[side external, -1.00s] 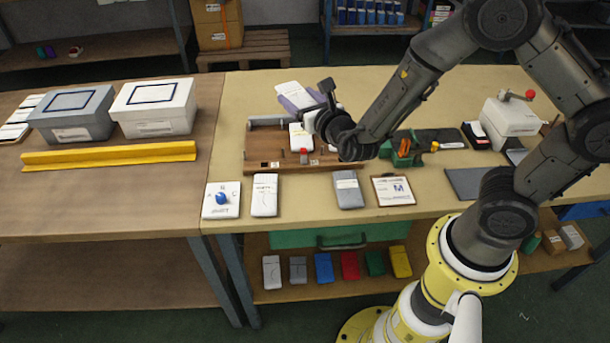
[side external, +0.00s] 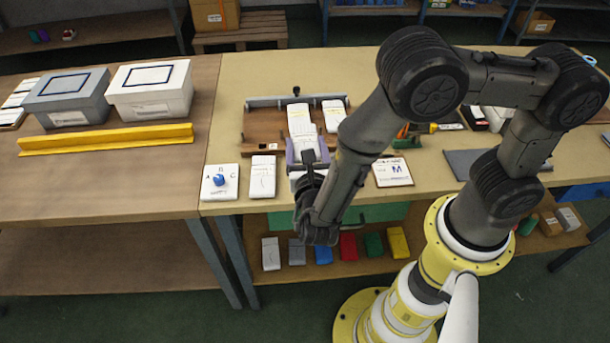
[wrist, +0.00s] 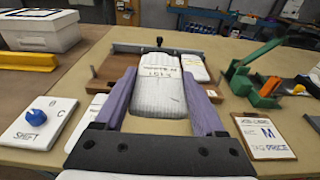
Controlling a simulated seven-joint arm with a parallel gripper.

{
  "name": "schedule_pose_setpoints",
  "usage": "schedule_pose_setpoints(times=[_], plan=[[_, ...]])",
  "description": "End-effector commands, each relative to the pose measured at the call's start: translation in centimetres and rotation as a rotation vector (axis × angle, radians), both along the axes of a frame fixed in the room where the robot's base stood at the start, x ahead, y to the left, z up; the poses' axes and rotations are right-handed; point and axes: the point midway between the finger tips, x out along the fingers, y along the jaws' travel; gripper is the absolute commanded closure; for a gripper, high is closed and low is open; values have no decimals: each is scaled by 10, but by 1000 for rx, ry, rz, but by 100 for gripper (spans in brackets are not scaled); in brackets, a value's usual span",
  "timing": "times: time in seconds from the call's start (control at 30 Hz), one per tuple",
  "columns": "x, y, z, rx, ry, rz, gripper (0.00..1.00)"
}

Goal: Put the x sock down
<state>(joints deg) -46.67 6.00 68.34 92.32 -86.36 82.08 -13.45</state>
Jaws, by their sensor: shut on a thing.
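My gripper (side external: 304,148), with lilac fingers, is shut on a long white sock (side external: 299,118). The wrist view shows the fingers (wrist: 157,92) along both sides of the sock (wrist: 158,66), with dark lettering near its far end. Its far end reaches over the wooden board (side external: 264,122); I cannot tell whether it touches the board. A second white piece (side external: 334,115) lies on the board to the right, also seen in the wrist view (wrist: 195,66). Another white piece (side external: 262,177) lies on the table in front of the board.
A white plate with a blue knob (side external: 220,181) and a clipboard marked M (side external: 393,172) lie on the front of the table. A green tool (wrist: 257,75) stands to the right. Lidded boxes (side external: 150,90) and a yellow bar (side external: 105,139) are at the left.

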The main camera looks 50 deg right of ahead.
Motion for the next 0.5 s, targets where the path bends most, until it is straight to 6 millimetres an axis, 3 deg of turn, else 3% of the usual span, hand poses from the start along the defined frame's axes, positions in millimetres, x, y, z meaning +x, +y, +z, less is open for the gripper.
schedule_pose_setpoints(times=[0.27,0.5], plan=[[0,0,-2,-1,1,1,81],[0,-1,-40,-4,4,0,81]])
